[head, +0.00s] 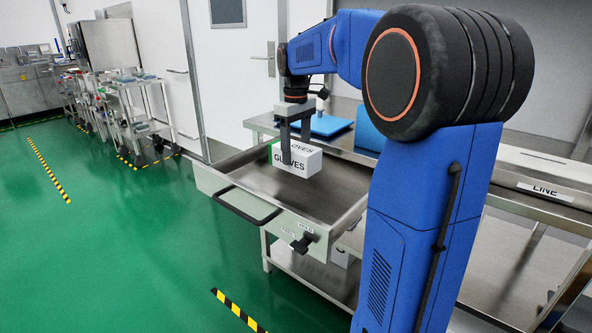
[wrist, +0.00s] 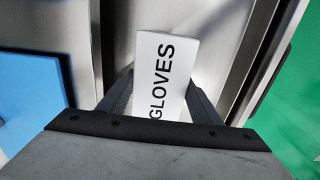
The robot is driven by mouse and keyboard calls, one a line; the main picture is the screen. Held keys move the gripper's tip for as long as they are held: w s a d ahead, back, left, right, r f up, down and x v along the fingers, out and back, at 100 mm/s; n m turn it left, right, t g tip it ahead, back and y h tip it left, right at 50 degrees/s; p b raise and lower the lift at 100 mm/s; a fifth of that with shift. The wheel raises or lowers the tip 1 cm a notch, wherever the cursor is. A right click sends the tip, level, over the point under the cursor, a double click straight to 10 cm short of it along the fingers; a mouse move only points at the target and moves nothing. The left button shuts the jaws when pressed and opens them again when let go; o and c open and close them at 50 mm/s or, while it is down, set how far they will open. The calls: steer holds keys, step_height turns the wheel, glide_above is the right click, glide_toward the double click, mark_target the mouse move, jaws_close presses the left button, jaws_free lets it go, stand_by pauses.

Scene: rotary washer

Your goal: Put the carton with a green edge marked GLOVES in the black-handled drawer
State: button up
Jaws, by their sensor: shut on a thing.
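The white carton (head: 301,161) marked GLOVES has a green edge at its left side in the head view. My gripper (head: 291,150) is shut on it from above. The carton is over or inside the open drawer (head: 337,197); I cannot tell whether it touches the drawer floor. The drawer has a black bar handle (head: 247,207) on its front and is pulled out. In the wrist view the carton (wrist: 168,75) stands between the two dark fingers (wrist: 165,100), with its lettering showing.
Blue items (head: 326,125) lie on the steel bench behind the drawer. A black knob (head: 302,243) sits on the drawer front's right part. A loaded trolley (head: 140,115) stands at the far left. The green floor left of the drawer is clear.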

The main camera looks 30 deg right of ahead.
mark_target(297, 147)
steer(key=shift+f, duration=3)
steer(key=shift+f, duration=0.1)
steer(key=o, duration=1.3)
steer(key=shift+c, duration=0.2)
step_height(297, 147, up, 12)
steer(key=shift+r, duration=0.1)
steer(key=shift+s, duration=0.1)
